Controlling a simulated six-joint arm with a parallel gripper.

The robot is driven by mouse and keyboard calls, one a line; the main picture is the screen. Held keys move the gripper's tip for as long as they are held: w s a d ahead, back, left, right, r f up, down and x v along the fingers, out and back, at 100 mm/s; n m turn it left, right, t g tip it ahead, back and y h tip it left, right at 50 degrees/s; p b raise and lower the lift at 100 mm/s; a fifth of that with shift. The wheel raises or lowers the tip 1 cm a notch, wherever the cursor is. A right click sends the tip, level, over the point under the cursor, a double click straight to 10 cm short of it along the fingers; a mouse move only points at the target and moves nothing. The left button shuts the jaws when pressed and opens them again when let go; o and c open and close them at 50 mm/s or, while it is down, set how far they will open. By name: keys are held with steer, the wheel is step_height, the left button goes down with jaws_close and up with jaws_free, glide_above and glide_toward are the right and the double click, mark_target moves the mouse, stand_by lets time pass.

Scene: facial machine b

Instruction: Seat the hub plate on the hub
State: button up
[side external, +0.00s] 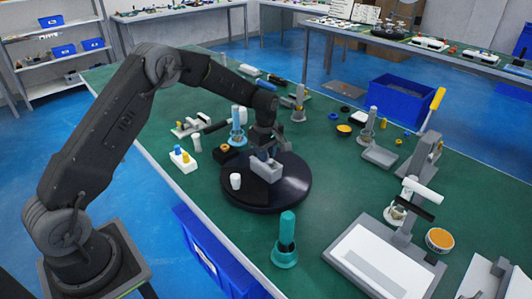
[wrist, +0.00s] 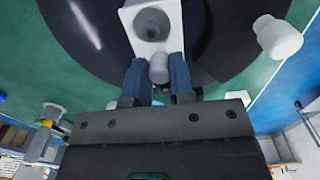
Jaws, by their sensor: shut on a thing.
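A pale grey block-like piece (side external: 266,167), which I take to be the hub plate, is at the black round disc (side external: 296,193). In the wrist view the same piece (wrist: 152,22) shows a round opening in its face and a short rounded stub between my fingers. My gripper (wrist: 158,72) has its two blue fingers closed on the near end of this piece. In the side view my gripper (side external: 266,152) points down over the disc. I cannot make out the hub, nor whether the piece touches the disc.
A small white cylinder (side external: 235,181) stands on the disc, left of the held piece; it also shows in the wrist view (wrist: 277,37). A teal post (side external: 286,240) stands in front. A white block with coloured pegs (side external: 184,160) is to the left. Several stands and parts fill the right.

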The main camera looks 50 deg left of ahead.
steer(key=shift+f, duration=0.25)
stand_by(0.3)
steer(key=o, duration=0.9)
step_height(320, 180, up, 14)
steer(key=s+d+r+m+t, duration=0.1)
steer(key=s+d+r+m, duration=0.25)
steer(key=s+r, duration=0.3)
steer(key=s+d+r+m+t, duration=0.25)
steer(key=s+r+m, duration=0.25)
steer(key=s, duration=0.4)
steer(key=s+d+m, duration=0.1)
steer(key=s+m, duration=0.2)
steer(key=s, duration=0.2)
steer(key=s+d+f+m+t, duration=0.1)
steer(key=s+m, duration=0.2)
steer(key=s, duration=0.3)
steer(key=s+d+f+m+t, duration=0.1)
steer(key=s+d+m, duration=0.1)
steer(key=s, duration=0.4)
steer(key=shift+s+f+m, duration=0.1)
steer(key=shift+m, duration=0.65)
